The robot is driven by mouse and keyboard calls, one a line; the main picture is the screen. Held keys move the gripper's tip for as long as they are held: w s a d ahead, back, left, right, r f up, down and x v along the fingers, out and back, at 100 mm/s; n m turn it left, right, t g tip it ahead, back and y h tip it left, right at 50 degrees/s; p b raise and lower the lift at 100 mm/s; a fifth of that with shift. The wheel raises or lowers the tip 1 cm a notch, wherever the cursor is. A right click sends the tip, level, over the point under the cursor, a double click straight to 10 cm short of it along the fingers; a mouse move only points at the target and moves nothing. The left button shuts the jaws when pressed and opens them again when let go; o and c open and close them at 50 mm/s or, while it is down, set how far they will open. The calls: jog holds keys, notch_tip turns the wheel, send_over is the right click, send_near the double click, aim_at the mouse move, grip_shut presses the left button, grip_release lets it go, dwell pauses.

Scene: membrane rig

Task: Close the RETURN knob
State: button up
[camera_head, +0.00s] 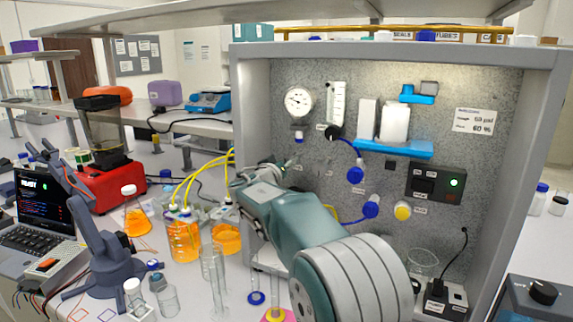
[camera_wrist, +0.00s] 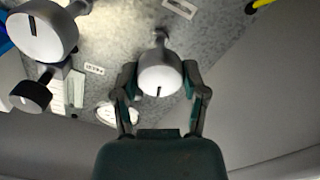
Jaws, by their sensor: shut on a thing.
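In the wrist view, a grey knob (camera_wrist: 161,78) with a pale round face and a short dark mark, which looks upright in the picture, sits on a stem at the speckled panel. My gripper (camera_wrist: 159,68) has one finger on each side of this knob and is shut on it. In the head view, my gripper (camera_head: 280,165) is at the left part of the panel, and my arm hides the knob. The small label (camera_wrist: 94,68) near it is too blurred to read, so I cannot confirm the name RETURN.
In the wrist view, a larger grey knob (camera_wrist: 42,36) and a dark-sided knob (camera_wrist: 31,96) stand out at the left. In the head view, the panel (camera_head: 300,70) carries a gauge (camera_head: 298,101), blue knobs (camera_head: 356,174) and a yellow knob (camera_head: 402,211). Orange-filled bottles (camera_head: 184,240) stand left of my arm.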

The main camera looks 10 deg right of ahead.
jog(key=shift+a+f+m, duration=0.1)
jog(key=shift+f+m, duration=0.1)
jog(key=shift+m, duration=0.75)
jog(key=shift+f+m, duration=0.15)
jog(key=shift+m, duration=0.8)
jog(key=o, duration=1.2)
jog(key=shift+w, duration=0.2)
jog(key=shift+c, duration=0.2)
jog(key=shift+r, duration=0.1)
jog(key=shift+s+r, duration=0.1)
jog(key=shift+s+a, duration=0.25)
jog(key=shift+s, duration=0.05)
jog(key=v, duration=1.1)
